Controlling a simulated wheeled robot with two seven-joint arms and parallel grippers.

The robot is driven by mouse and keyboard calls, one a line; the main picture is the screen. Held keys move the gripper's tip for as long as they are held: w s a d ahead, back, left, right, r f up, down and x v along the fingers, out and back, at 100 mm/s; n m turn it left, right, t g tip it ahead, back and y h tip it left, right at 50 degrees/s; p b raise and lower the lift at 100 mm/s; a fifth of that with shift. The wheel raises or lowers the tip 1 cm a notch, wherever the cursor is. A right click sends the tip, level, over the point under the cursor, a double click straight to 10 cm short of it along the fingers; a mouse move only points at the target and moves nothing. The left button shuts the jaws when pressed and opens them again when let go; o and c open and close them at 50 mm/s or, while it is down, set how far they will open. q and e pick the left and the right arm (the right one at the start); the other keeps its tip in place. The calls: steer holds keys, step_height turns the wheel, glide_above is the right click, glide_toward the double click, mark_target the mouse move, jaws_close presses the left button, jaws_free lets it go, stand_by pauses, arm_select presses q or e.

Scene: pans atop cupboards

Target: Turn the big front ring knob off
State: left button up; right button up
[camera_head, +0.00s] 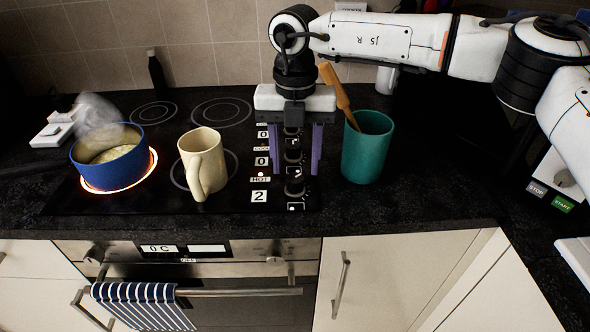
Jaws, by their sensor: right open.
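A column of dark knobs runs along the right side of the black cooktop (80,200). The front knob (295,187) is dark and round, with a "2" display and a "HOT" label to its left. The labels farther back read "0". My right gripper (292,171) points down over the knob column, its purple fingers apart on either side of the knobs, just behind the front knob. It is open and holds nothing. Whether the fingers touch a knob cannot be told. The front left ring (152,172) glows orange under a blue pot (108,160). My left gripper is not in view.
A cream mug (203,165) stands on the cooktop left of the knobs. A green cup (366,150) with a wooden utensil (340,97) stands close to my gripper's right. Steam rises at the pot. A striped towel (140,304) hangs on the oven handle (240,292) below.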

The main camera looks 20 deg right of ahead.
mark_target(295, 177)
steer(key=shift+f, duration=1.8)
steer(key=c, duration=1)
steer(key=shift+c, duration=0.2)
steer(key=n+b, duration=0.1)
steer(key=n, duration=0.3)
steer(key=shift+n, duration=0.4)
steer(key=shift+n+b, duration=0.45)
steer(key=shift+n, duration=2.15)
